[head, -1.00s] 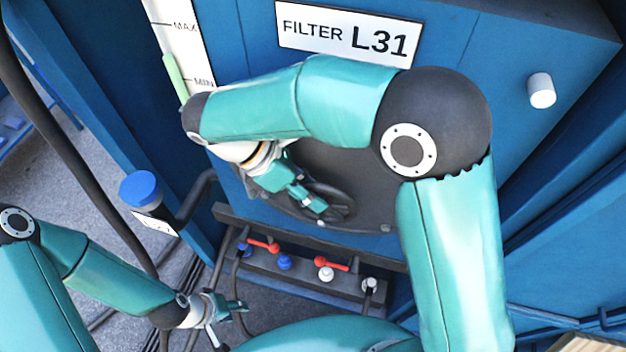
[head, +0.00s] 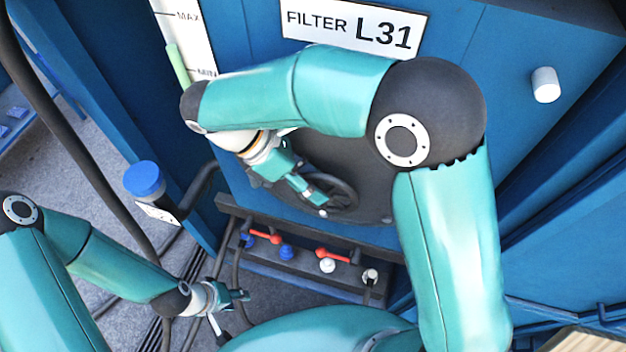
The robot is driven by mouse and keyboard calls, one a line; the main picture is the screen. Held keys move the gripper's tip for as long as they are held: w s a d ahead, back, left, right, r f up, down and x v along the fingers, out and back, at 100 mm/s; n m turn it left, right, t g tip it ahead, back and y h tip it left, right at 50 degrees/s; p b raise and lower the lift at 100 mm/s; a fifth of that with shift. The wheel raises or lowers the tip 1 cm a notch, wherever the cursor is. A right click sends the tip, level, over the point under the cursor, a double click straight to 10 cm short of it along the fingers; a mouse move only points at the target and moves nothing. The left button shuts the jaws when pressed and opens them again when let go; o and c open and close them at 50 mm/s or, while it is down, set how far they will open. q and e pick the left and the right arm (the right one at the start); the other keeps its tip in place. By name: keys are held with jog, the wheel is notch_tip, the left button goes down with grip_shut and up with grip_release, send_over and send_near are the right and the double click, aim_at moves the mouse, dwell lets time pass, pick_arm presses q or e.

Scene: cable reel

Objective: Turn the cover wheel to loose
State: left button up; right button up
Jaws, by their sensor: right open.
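The cover wheel (head: 346,194) is a dark spoked handwheel on the round dark cover (head: 362,172) of the blue filter housing. My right arm reaches across from the right and hides much of the cover and the wheel's upper left part. My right gripper (head: 319,197) is open, with its fingers at the left side of the wheel. I cannot tell whether they touch the rim or spokes. My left gripper (head: 232,311) is low at the left, away from the wheel, with its fingers apart and nothing seen between them.
Below the cover, a dark ledge carries red levers (head: 333,255) and blue and white caps (head: 287,252). A blue-capped container (head: 145,181) and a dark hose stand to the left.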

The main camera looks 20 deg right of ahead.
jog(key=v, duration=0.7)
jog(key=shift+w+f, duration=0.1)
dwell(0.4)
